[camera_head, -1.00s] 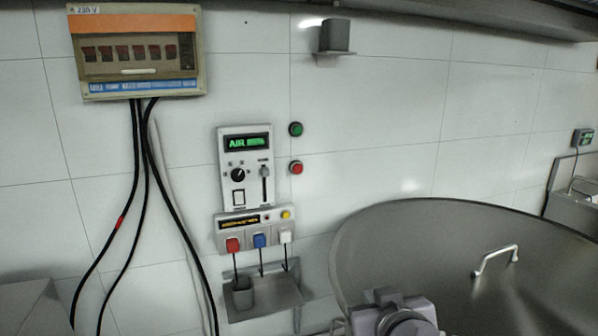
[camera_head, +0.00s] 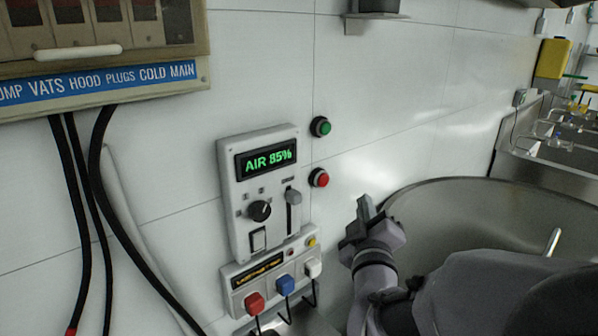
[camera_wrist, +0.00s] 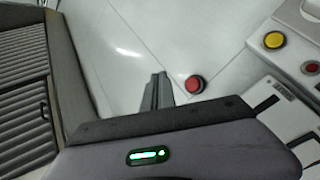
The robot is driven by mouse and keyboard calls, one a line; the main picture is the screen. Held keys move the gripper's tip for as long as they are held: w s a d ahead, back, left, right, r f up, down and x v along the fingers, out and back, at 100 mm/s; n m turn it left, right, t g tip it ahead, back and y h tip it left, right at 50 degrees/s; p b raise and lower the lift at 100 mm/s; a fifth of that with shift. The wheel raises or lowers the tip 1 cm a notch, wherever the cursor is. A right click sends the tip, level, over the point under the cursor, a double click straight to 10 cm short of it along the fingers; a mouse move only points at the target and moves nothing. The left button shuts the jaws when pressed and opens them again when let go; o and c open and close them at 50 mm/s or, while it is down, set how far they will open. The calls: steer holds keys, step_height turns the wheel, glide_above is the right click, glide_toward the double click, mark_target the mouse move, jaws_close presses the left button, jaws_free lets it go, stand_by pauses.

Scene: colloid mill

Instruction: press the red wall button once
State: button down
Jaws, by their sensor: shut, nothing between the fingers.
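The red wall button (camera_head: 320,178), a round red cap in a dark ring, is on the white tiled wall below a green button (camera_head: 320,126). It also shows in the wrist view (camera_wrist: 194,84), just right of my fingertips. My gripper (camera_head: 366,210) is shut and empty. In the head view it is to the right of the red button and a little below it. A gap shows between fingers and button in both views; I cannot tell how far the tips are from the wall.
A control panel (camera_head: 231,199) reading AIR 85% is left of the buttons, above a box with coloured plugs (camera_head: 238,301). A large metal vat (camera_head: 470,205) stands at the right. A breaker box (camera_head: 185,80) with black cables is at upper left.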

mark_target(323, 180)
steer(key=w+a+p, duration=0.1)
steer(key=w+a, duration=0.4)
steer(key=w, duration=0.2)
stand_by(0.5)
stand_by(1.9)
steer(key=shift+w+a, duration=0.2)
steer(key=shift+w, duration=0.1)
steer(key=shift+w+a, duration=0.25)
steer(key=shift+w, duration=0.1)
stand_by(0.7)
steer(key=shift+s+d, duration=0.1)
steer(key=shift+s+d+b, duration=0.4)
steer(key=shift+s+b, duration=0.2)
steer(key=shift+b, duration=0.05)
